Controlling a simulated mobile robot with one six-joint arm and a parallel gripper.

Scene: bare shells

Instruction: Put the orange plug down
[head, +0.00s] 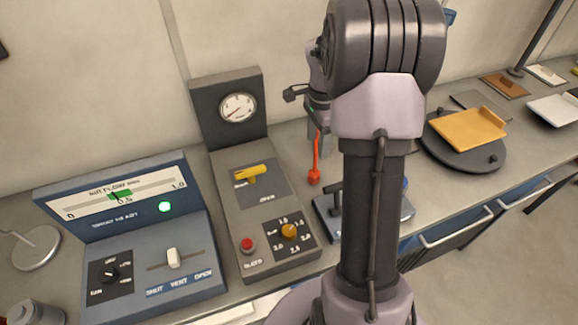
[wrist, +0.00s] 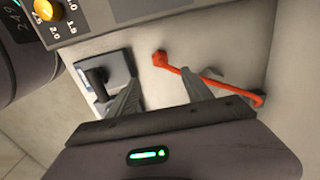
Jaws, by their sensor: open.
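I cannot tell whether the fingers touch the plug. In the head view my arm hides most of the gripper.
The gauge console (head: 228,195) and airflow panel (head: 130,265) stand to the left. A dark plate with a black handle (head: 326,205) lies close right of the console. A round dark stand (head: 445,155) bears a yellow tray (head: 468,130) at right. Clear bench shows around the plug.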

